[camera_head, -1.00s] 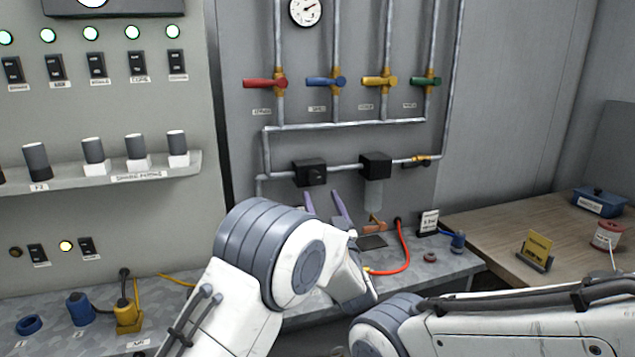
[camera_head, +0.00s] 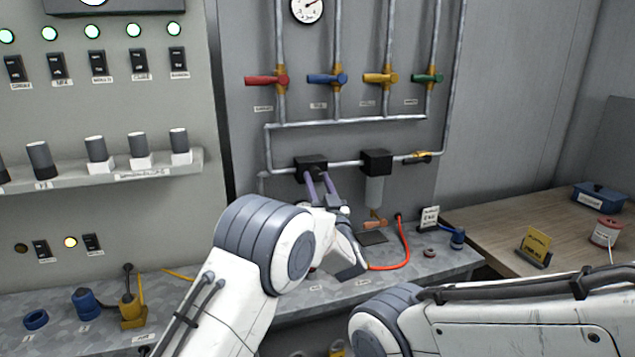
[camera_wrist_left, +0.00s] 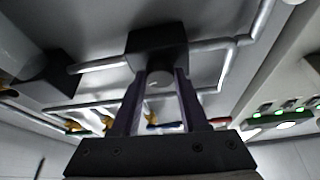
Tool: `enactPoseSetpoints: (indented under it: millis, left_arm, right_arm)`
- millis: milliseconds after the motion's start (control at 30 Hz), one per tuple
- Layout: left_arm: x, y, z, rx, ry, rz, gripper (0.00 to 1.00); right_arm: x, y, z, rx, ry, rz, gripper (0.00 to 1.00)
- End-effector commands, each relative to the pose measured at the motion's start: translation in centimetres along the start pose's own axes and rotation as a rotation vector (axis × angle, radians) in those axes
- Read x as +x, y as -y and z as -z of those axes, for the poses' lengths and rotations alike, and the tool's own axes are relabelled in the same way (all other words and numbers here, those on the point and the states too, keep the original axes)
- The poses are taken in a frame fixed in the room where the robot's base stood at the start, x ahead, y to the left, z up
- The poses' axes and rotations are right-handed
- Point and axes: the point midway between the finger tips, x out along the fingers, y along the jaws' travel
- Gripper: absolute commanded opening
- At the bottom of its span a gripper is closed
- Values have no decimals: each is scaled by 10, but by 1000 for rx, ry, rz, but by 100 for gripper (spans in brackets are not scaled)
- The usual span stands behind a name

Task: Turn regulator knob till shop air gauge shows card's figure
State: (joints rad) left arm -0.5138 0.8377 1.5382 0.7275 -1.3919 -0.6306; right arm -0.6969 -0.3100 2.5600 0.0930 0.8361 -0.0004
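The regulator is a black block (camera_head: 311,163) on the wall pipe, left of a second black block with a clear bowl. Its pale round knob (camera_wrist_left: 160,78) faces my left wrist camera. My left gripper (camera_head: 319,176) has its two purple fingers up at the regulator. In the left wrist view, the fingers (camera_wrist_left: 161,76) are apart, one on each side of the knob; contact is unclear. A round white gauge (camera_head: 306,9) is cut by the top edge, its needle pointing right and slightly up. A white card (camera_head: 429,217) stands on the bench, its text unreadable. My right gripper is outside the view.
Red (camera_head: 266,80), blue (camera_head: 327,79), yellow (camera_head: 380,78) and green (camera_head: 427,78) valve handles sit above the regulator. A red hose (camera_head: 403,245) lies on the metal bench. A yellow card (camera_head: 535,246) stands on the wooden table.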

Motion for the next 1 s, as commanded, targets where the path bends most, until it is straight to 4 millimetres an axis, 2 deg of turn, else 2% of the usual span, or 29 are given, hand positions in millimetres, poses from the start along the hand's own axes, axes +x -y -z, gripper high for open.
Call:
enactPoseSetpoints:
  millis: [167,333,700,1000]
  left_arm:
    - [-1,-1,-2,-20,0,8,0]
    - [-2,-2,-4,-85,-1,35,0]
    - [-2,-4,-3,-334,-2,138,0]
    - [-1,-5,-1,-495,1,204,0]
  right_arm:
    - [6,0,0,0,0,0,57]
    - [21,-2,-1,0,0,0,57]
    - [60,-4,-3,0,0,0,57]
    - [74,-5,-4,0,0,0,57]
